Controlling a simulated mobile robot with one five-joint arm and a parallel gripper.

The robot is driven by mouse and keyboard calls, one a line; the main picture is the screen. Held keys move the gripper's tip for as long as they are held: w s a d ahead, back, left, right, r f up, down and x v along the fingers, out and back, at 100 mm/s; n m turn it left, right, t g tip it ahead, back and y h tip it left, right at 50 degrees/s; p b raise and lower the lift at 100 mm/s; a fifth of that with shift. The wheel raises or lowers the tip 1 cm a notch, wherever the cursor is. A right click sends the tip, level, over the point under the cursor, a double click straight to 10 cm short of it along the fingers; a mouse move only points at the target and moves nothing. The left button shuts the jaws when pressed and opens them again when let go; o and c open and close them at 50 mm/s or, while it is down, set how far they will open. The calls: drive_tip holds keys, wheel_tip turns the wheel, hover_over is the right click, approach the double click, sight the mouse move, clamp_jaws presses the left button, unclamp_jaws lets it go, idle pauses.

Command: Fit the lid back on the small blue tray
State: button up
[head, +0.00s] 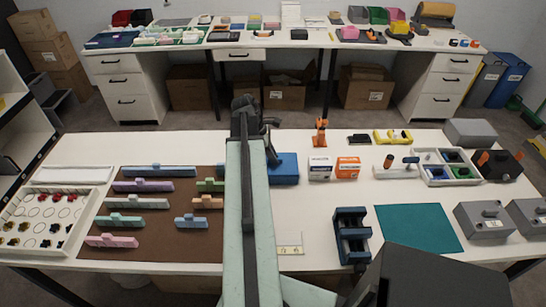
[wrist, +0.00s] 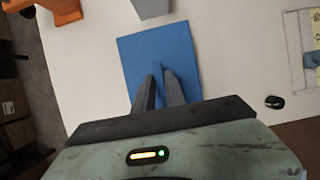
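A blue square piece (head: 284,170) with a raised grip on top is on the white table, just right of my arm in the head view. In the wrist view this blue piece (wrist: 178,45) fills the middle, with its narrow raised grip between my fingers. I cannot tell whether it is the lid alone or the lid over a tray. My gripper (head: 273,160) is right over it; its two dark fingers (wrist: 160,76) stand on either side of the grip. Contact is not clear. Part of the blue piece is hidden behind my gripper.
Two small boxes (head: 333,168) and an orange upright piece (head: 320,132) stand to the right. A white divided tray (head: 421,172) holds small blue and green items further right. A brown mat (head: 150,229) with pastel blocks lies left. A dark blue stand (head: 350,236) and teal mat (head: 419,229) lie nearer.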

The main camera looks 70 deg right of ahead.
drive_tip(key=o, duration=0.3)
drive_tip(key=shift+r, duration=0.15)
drive_tip(key=p+v, duration=0.7)
drive_tip(key=shift+w+r, duration=0.15)
drive_tip(key=shift+r, duration=0.1)
